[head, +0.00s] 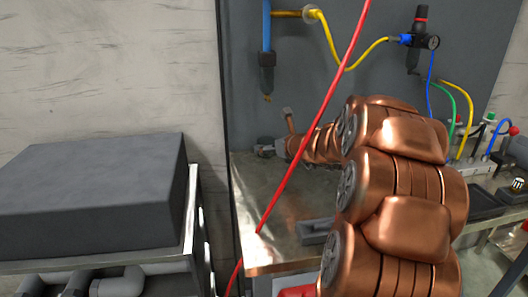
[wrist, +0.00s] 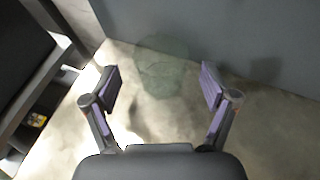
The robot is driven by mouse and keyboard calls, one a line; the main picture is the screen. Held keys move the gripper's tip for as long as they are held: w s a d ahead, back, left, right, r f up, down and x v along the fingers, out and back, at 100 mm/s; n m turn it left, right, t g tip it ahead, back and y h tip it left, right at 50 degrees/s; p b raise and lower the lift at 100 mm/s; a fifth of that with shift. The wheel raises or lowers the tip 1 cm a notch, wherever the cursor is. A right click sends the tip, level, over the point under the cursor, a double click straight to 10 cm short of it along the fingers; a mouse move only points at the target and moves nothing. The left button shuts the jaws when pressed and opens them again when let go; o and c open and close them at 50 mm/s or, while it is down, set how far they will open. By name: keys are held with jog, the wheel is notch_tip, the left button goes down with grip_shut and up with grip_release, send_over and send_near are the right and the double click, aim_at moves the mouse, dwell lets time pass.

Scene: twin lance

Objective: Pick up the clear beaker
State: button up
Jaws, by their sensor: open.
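The clear beaker (wrist: 162,68) shows in the wrist view as a faint, greenish see-through shape on the steel bench top (wrist: 170,122), close to the grey back panel. My gripper (wrist: 160,74) is open, with one finger to the left of the beaker and one to the right. A gap shows on both sides, and I cannot tell how deep the beaker sits between the fingertips. In the head view my gripper (head: 266,148) is small, at the back left of the bench. I cannot make out the beaker there.
A red cable (head: 313,133) hangs across the head view in front of my arm. A blue tool (head: 267,45) hangs above my gripper. A large dark grey block (head: 90,195) stands on a separate frame to the left. A small grey tray (head: 316,231) lies near the bench's front.

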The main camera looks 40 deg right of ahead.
jog(key=x, duration=0.3)
jog(key=shift+s+d+f, duration=0.1)
jog(key=shift+d+f, duration=0.05)
jog(key=shift+f, duration=0.1)
jog(key=shift+w+f, duration=0.1)
jog(key=shift+w, duration=0.45)
jog(key=c, duration=1.3)
